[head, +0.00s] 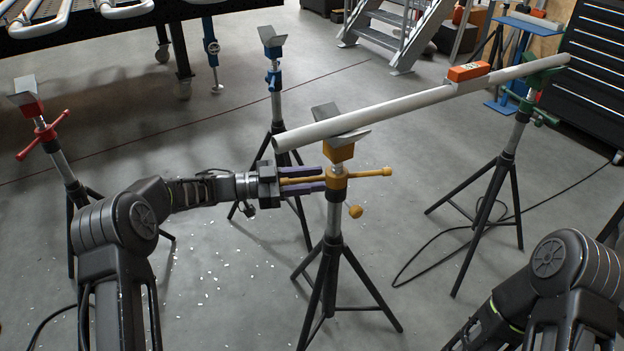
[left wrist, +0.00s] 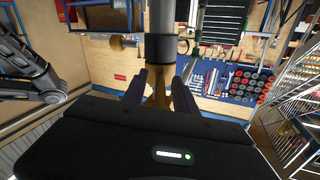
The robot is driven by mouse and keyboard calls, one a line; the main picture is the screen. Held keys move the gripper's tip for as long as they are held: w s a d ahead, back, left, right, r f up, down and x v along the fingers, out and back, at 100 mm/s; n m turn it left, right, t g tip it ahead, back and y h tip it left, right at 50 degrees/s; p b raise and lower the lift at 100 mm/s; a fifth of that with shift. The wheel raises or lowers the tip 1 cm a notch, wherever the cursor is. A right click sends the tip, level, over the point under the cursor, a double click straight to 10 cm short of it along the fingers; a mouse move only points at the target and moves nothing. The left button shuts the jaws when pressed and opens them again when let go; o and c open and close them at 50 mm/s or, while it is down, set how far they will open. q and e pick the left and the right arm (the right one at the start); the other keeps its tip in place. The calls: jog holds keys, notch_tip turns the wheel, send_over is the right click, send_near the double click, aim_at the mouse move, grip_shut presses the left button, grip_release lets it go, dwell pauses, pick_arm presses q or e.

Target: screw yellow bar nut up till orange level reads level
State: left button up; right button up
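The yellow bar nut (head: 372,172) sits on the post of the middle tripod stand (head: 331,252), its bar sticking out to both sides. My left gripper (head: 318,180) has its purple fingers on either side of the bar's left arm and looks shut on it. In the left wrist view the yellow bar (left wrist: 158,92) fills the gap between the fingertips. A long grey pipe (head: 400,107) rests in the yellow stand's V-head (head: 328,120) and the green stand's head (head: 545,68). The orange level (head: 468,72) sits on the pipe; its reading is too small to tell. My right gripper is out of view.
A red stand (head: 45,135) is at the left and a blue stand (head: 273,75) behind. Tripod legs spread over the floor near my arms. A black cable (head: 440,248) lies on the right. A dark drawer cabinet (head: 598,75) stands at the far right.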

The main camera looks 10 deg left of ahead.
pick_arm(q)
jog(key=v, duration=0.7)
jog(key=shift+a, duration=0.35)
jog(key=shift+s, duration=0.15)
